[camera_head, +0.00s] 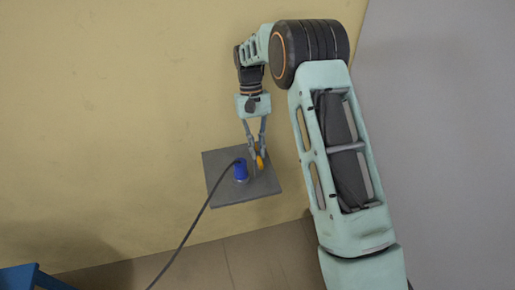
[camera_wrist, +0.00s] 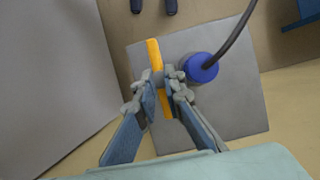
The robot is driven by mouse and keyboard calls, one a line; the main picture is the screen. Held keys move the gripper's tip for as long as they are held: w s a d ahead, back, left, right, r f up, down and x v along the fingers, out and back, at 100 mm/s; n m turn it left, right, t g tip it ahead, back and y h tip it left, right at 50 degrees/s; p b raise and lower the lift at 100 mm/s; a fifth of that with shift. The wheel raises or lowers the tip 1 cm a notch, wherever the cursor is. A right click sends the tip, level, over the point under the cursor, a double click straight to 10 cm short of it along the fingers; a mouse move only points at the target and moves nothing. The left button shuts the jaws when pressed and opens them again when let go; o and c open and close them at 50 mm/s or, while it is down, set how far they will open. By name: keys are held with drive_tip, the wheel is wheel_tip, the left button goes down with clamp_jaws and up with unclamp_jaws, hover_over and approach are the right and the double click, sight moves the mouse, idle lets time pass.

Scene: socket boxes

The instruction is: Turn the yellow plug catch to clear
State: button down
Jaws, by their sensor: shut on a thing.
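The yellow catch (camera_head: 260,161) is a slim bar on the grey socket box (camera_head: 228,193). In the wrist view the catch (camera_wrist: 154,55) runs between my fingers, showing beyond and behind the fingertips. My gripper (camera_head: 257,150) is shut on the catch; in the wrist view its fingertips (camera_wrist: 161,83) close from both sides and hide the catch's middle. The blue plug (camera_head: 241,170) stands in the box, left of the catch in the head view. In the wrist view the blue plug (camera_wrist: 201,68) is just right of my fingertips, with a small gap.
A dark cable (camera_head: 191,226) runs from the plug down toward the floor. The box is on a yellowish wall (camera_head: 100,120). A blue object (camera_head: 30,278) stands at the lower left. A grey wall (camera_head: 440,120) fills the right side.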

sight(257, 151)
idle(0.4)
drive_tip(key=c, duration=2)
unclamp_jaws()
wheel_tip(257, 151, up, 10)
drive_tip(key=shift+r, duration=0.1)
